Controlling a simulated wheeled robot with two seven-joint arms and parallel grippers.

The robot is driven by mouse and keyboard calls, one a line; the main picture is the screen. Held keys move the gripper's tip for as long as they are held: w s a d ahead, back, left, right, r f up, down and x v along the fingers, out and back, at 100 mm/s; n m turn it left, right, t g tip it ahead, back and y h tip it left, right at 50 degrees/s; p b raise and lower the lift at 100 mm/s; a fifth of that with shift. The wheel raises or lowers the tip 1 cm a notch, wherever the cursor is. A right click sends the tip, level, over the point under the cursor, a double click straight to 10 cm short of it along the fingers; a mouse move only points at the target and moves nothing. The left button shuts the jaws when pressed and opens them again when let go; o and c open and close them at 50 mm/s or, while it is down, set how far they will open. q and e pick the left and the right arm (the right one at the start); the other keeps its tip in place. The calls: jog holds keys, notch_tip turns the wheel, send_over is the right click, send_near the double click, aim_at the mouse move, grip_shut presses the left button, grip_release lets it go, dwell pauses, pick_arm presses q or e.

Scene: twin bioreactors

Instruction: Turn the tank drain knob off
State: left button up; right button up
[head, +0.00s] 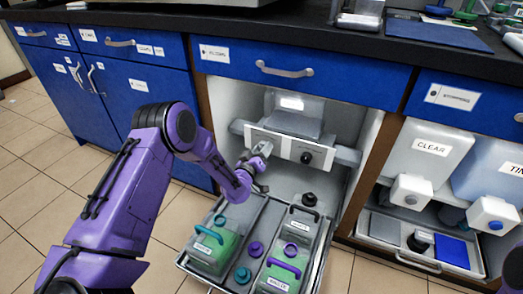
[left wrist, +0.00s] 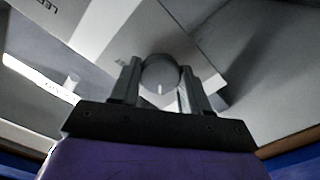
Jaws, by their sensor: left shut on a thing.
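A white panel (head: 287,144) with a small label is set across the open cabinet bay, below a grey tank (head: 296,118). My left gripper (head: 262,150) is at the panel's left part. In the left wrist view, the two fingers of my left gripper (left wrist: 160,80) stand on either side of a round grey knob (left wrist: 160,72) with a pale mark pointing down the picture. The gripper is shut on this knob and hides it in the head view. A black knob (head: 306,158) shows uncovered on the panel's right part. My right gripper is not in view.
Below the panel, a pulled-out grey tray (head: 318,270) holds green bottles (head: 213,245) with teal and purple handles and loose caps. A bay at the right holds a clear tank (head: 428,148) and a blue-tinted tank (head: 492,178). Blue drawers (head: 300,70) overhang the bay.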

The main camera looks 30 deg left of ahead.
pick_arm(q)
jog(key=shift+f, duration=0.15)
jog(key=o, duration=1.1)
jog(key=shift+c, duration=0.2)
jog(key=s+p, duration=0.3)
jog(key=s, duration=0.7)
jog(key=shift+s+d, duration=0.35)
